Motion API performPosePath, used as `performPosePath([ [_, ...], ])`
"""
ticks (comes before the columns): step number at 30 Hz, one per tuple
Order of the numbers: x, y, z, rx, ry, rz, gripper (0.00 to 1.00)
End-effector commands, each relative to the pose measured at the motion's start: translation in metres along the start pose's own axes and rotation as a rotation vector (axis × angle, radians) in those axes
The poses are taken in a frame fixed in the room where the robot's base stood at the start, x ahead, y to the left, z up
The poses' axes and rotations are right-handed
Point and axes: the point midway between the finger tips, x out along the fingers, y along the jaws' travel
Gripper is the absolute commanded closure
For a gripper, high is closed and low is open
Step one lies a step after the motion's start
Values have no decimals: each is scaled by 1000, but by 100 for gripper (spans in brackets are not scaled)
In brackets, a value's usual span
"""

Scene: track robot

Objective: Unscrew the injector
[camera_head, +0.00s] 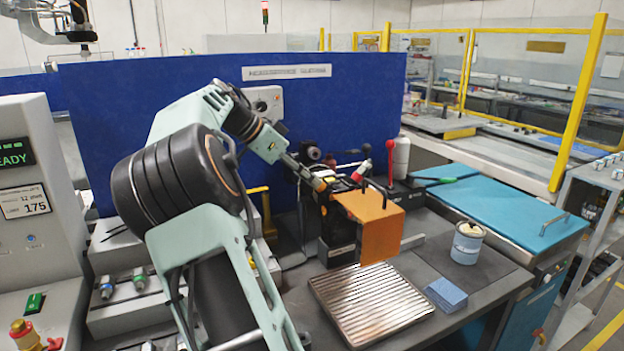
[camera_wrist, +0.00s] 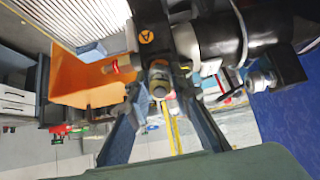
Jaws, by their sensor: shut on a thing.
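My gripper (camera_head: 318,184) reaches down from the upper left to the side of a dark bench machine (camera_head: 338,228) with an orange guard (camera_head: 378,222). In the wrist view my gripper (camera_wrist: 162,92) has its two fingers on either side of a small round metal and tan part, which I take to be the injector (camera_wrist: 159,80). The fingers are shut on it. The injector sits against the machine, and its far end is hidden. In the head view the gripper and machine hide it.
A ribbed metal tray (camera_head: 372,303) lies in front of the machine. A red-knobbed lever (camera_head: 390,160) rises close to the gripper. A blue panel (camera_head: 150,95) stands behind.

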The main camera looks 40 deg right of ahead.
Motion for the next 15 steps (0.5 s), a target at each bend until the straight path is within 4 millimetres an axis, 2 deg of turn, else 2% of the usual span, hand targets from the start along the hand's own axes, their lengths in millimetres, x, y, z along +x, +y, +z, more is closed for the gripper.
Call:
performPosePath([
  [15,-2,0,-3,-325,1,0,100],
])
